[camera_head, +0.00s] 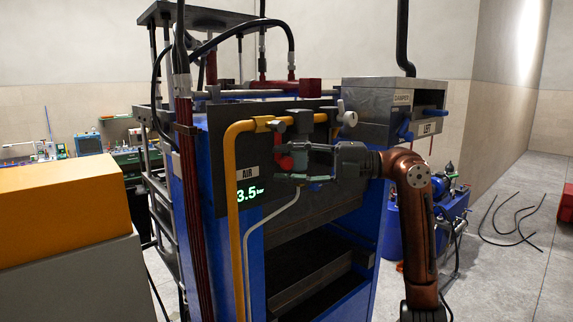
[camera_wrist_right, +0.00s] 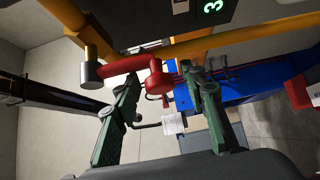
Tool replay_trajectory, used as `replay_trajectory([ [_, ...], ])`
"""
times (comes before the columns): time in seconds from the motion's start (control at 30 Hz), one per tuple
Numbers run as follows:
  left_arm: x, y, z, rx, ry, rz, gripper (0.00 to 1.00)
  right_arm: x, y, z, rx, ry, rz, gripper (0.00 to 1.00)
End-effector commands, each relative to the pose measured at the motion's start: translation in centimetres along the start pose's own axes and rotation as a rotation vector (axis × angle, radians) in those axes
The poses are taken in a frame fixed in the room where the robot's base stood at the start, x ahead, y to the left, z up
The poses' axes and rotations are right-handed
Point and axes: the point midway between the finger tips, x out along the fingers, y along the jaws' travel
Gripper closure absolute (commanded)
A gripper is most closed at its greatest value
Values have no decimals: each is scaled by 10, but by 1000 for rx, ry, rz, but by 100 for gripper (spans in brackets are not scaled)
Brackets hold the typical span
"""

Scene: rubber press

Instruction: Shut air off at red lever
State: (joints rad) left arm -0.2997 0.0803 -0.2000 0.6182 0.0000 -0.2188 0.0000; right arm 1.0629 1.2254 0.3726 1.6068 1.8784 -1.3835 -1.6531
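The red lever (camera_wrist_right: 133,67) shows in the right wrist view, running from a grey valve fitting to a rounded red end. Its rounded end lies in line with the gap between my right gripper's fingertips; I cannot tell whether they touch. In the head view the red lever (camera_head: 284,162) is partly hidden behind the fingers, beside the yellow pipe (camera_head: 232,165). My right gripper (camera_head: 296,163) points left at it. In the wrist view its green-grey fingers (camera_wrist_right: 162,84) are spread apart with nothing held. The AIR display (camera_head: 249,192) reads 3.5 bar. My left gripper is not in view.
The blue press frame (camera_head: 195,235) stands behind the pipe. A thin pale hose (camera_head: 272,215) hangs below the valve. A grey box with blue handles (camera_head: 382,112) is above right. An orange-topped cabinet (camera_head: 65,215) stands at left. Black hoses (camera_head: 510,237) lie on the floor at right.

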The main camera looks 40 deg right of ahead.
Motion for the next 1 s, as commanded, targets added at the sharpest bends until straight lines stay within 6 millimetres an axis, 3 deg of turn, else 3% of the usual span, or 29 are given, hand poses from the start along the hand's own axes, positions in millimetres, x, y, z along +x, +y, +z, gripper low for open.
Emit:
replay_trajectory([
  [0.17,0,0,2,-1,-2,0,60,-14,0,1,1,-2,1,61],
  [0.63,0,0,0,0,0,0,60,-103,0,1,1,-2,0,61],
  [0.8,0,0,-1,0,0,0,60,-117,0,0,1,-1,0,61],
  [1.0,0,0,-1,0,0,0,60,-120,0,0,1,0,0,61],
])
